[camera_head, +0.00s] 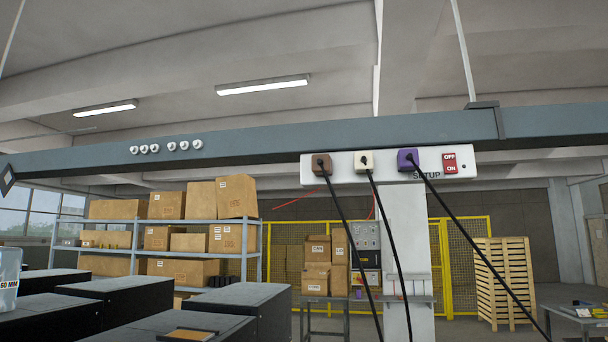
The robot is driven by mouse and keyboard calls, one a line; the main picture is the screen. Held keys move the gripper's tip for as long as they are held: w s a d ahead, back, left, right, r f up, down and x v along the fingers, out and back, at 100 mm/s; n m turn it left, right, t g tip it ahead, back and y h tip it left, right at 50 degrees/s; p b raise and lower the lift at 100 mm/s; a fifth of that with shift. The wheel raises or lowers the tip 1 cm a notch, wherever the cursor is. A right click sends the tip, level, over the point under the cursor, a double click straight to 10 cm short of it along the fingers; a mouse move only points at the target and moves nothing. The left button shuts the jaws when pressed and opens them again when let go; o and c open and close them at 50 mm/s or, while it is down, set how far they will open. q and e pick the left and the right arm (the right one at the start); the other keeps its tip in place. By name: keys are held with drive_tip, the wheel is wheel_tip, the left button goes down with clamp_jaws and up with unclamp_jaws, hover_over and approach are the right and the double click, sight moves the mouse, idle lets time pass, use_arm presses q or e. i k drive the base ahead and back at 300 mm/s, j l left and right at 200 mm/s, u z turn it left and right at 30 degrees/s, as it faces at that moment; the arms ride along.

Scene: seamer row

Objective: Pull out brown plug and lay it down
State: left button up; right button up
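A brown plug (321,164) sits in the left socket of a white power strip (343,177) fixed along a grey overhead beam (268,144). A black cable hangs from the brown plug down to the lower edge of the picture. To its right, a cream plug (364,161) and a purple plug (407,159) sit in the same strip, each with a black cable. A red OFF/ON switch (450,163) is at the strip's right end. Neither of my grippers is in view.
Black cabinets (235,297) stand at lower left, with a translucent container (8,268) at the left edge. Behind are a shelf of cardboard boxes (166,242), a yellow fence (462,252) and wooden pallets (505,281). A grey table (577,318) is at lower right.

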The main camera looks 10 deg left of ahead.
sight(317, 161)
drive_tip(key=i+j+z, duration=0.1)
drive_tip(key=j, duration=1.5)
drive_tip(key=i+j, duration=0.1)
drive_tip(key=j, duration=1.5)
drive_tip(key=z, duration=0.05)
